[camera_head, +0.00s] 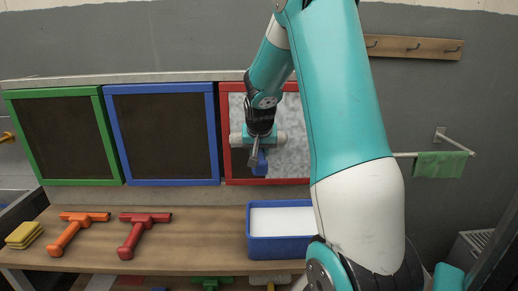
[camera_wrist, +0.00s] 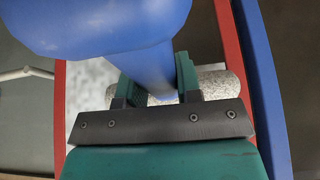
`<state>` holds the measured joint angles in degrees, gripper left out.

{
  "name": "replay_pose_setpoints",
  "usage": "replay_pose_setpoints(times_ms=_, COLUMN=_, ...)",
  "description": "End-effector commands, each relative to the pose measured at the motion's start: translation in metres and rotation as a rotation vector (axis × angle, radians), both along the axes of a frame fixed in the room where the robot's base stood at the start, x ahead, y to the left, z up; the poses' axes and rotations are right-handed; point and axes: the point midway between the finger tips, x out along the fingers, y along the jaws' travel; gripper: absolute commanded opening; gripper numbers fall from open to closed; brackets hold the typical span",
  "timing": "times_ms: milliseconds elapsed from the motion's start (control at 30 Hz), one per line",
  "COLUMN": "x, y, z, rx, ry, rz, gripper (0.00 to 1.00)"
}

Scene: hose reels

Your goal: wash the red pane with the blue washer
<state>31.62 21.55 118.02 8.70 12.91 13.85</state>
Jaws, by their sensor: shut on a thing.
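The red pane (camera_head: 290,160) hangs on the wall, third in a row. Its glass looks cloudy, mottled grey-white, and my arm hides its right part. My gripper (camera_head: 257,152) is in front of its left half, shut on the blue handle of the washer (camera_head: 261,164). In the wrist view the blue handle (camera_wrist: 150,65) sits between the green jaws of my gripper (camera_wrist: 160,85). The washer's pale speckled roller (camera_wrist: 212,82) lies across, close to the pane (camera_wrist: 88,75); I cannot tell whether it touches.
Blue (camera_head: 162,132) and green-framed (camera_head: 62,137) panes with dark glass hang to the left. On the bench (camera_head: 190,240) are an orange squeegee (camera_head: 72,232), a red squeegee (camera_head: 138,235), a yellow sponge stack (camera_head: 24,235) and a blue tub (camera_head: 275,248) with white contents. A green cloth (camera_head: 440,164) hangs right.

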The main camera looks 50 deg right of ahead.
Motion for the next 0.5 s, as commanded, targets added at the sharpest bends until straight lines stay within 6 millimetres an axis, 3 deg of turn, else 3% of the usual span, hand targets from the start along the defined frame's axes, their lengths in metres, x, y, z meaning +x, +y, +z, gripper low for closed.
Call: replay_pose_setpoints(times_ms=500, x=0.0, y=0.0, z=-0.035, rx=-0.003, ry=-0.004, rz=-0.002, gripper=0.09)
